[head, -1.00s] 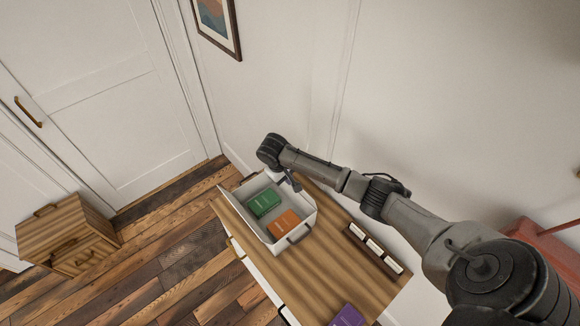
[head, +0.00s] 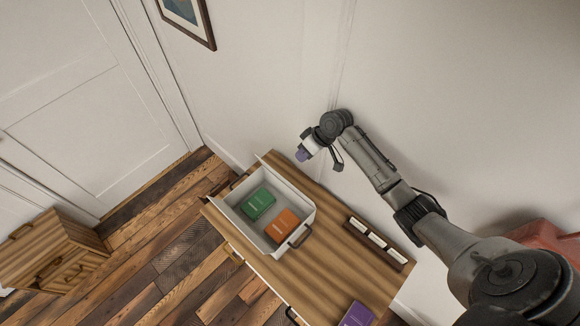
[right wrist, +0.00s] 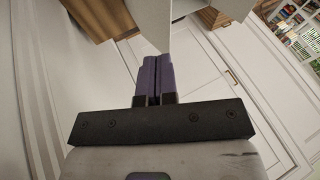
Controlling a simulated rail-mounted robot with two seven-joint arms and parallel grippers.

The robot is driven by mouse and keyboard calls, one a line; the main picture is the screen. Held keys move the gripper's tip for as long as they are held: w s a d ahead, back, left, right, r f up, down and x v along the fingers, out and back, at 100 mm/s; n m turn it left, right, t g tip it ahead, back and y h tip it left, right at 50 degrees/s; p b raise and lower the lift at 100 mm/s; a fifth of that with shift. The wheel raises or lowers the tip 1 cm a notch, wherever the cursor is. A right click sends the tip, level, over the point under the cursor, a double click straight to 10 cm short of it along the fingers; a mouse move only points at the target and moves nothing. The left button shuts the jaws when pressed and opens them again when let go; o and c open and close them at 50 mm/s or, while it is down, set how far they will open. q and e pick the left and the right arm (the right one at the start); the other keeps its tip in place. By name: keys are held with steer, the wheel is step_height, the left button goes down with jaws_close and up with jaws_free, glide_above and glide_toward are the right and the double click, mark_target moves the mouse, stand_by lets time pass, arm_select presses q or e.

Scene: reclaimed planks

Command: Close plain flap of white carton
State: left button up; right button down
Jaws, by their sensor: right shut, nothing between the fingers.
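The white carton (head: 305,222) stands on the wooden top with its mouth open. A green box (head: 258,204) and an orange box (head: 282,225) lie inside. One white flap (head: 228,216) sticks out along the carton's left side, and another (head: 280,172) stands along the far side. I cannot tell which is the plain one. My right gripper (head: 302,156) is shut and empty, just beyond the far flap on the wall side. In the right wrist view its purple fingers (right wrist: 155,78) are together, with white panels (right wrist: 147,22) just past the tips. My left gripper is out of view.
The wooden top (head: 330,262) is bare in the middle. A dark rack with white pieces (head: 376,244) sits at its wall-side edge, a purple box (head: 356,314) nearer. The wall (head: 270,90) is close behind my right arm. A wooden cabinet (head: 50,250) stands left.

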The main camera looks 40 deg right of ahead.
glide_above(286, 182)
steer(key=w+d, duration=0.2)
step_height(286, 182, down, 8)
steer(key=r, duration=0.1)
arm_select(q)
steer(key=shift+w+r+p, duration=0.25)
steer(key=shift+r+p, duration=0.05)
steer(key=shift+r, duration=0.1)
arm_select(e)
steer(key=shift+s+a+f, duration=0.1)
steer(key=shift+a+f, duration=0.1)
steer(key=shift+f, duration=0.5)
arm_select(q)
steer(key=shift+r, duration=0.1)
arm_select(e)
steer(key=shift+n, duration=0.3)
